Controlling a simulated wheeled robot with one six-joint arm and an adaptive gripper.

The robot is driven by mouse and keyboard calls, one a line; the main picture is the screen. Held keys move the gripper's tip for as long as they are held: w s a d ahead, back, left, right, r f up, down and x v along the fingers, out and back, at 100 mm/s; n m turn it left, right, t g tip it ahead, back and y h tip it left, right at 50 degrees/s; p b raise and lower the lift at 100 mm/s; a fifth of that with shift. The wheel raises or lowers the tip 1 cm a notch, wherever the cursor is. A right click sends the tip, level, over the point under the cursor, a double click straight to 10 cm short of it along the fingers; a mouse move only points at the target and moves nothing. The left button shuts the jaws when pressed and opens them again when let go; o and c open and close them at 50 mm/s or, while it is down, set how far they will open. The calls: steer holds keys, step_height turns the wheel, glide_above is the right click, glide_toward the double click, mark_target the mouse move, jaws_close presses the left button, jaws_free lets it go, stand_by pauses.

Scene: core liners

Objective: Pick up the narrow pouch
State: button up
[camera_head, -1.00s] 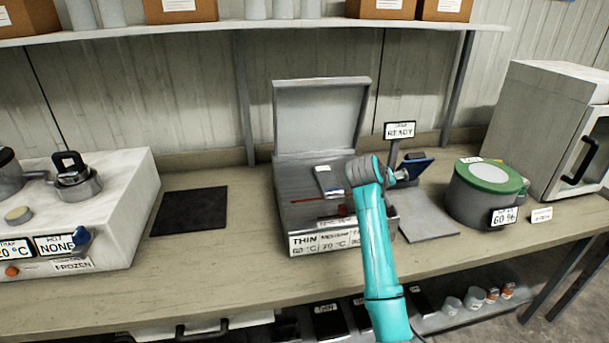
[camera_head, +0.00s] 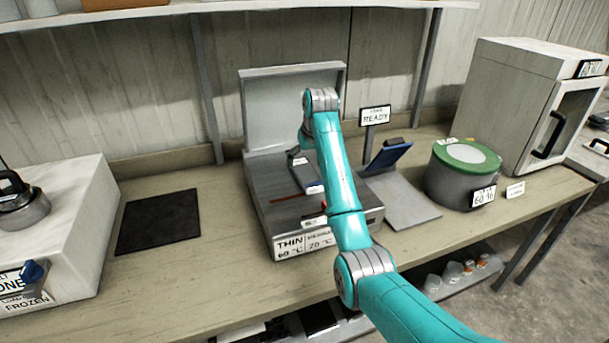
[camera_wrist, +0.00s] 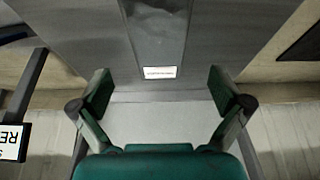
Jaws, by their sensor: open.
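The narrow pouch appears as a long grey strip with a small white label in the wrist view (camera_wrist: 157,35), lying on a grey surface ahead of the fingers. In the head view, a grey pouch (camera_head: 305,177) lies on the grey open-lidded box (camera_head: 268,200), partly covered by my arm. My gripper (camera_wrist: 160,90) is open, with nothing between its fingers. The pouch lies between the lines of the two fingers, with its label end nearest. In the head view my gripper is mostly hidden behind my arm, above the box.
The box's raised lid (camera_head: 292,105) stands behind my arm. A READY sign (camera_head: 375,116) and a blue-topped stand (camera_head: 388,153) are to the right, then a green-lidded pot (camera_head: 455,190). A dark mat (camera_head: 158,220) lies on the bench at left.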

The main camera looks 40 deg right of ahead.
mark_target(306, 171)
steer(key=shift+s+x, duration=0.2)
steer(key=shift+x, duration=1.15)
steer(key=shift+s+x, duration=0.25)
steer(key=shift+x, duration=1.15)
steer(key=shift+f, duration=0.15)
steer(key=c, duration=1.4)
